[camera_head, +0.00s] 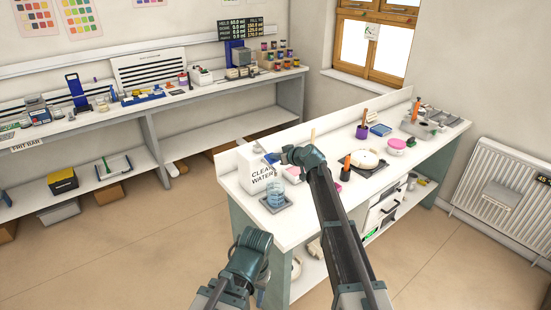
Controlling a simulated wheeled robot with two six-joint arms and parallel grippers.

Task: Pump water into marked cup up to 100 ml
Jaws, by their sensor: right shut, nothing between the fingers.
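A white box labelled CLEAN WATER (257,172) stands at the near left end of the right-hand bench. A small blue part, apparently the pump head (270,158), shows at its top right. A clear bluish cup (276,194) stands in front of the box on a grey tray (267,207); its marks and water level are too small to read. My right gripper (284,156) is shut and empty beside the blue part; I cannot tell whether they touch. My left arm is low in front of the bench, and its fingers do not show.
Right of my right arm, the bench holds a white round piece (366,159), a purple pot (362,132), a pink lid (397,143) and a blue tray (381,130). A dark display (240,28) with small figures is above the back bench. The floor between benches is clear.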

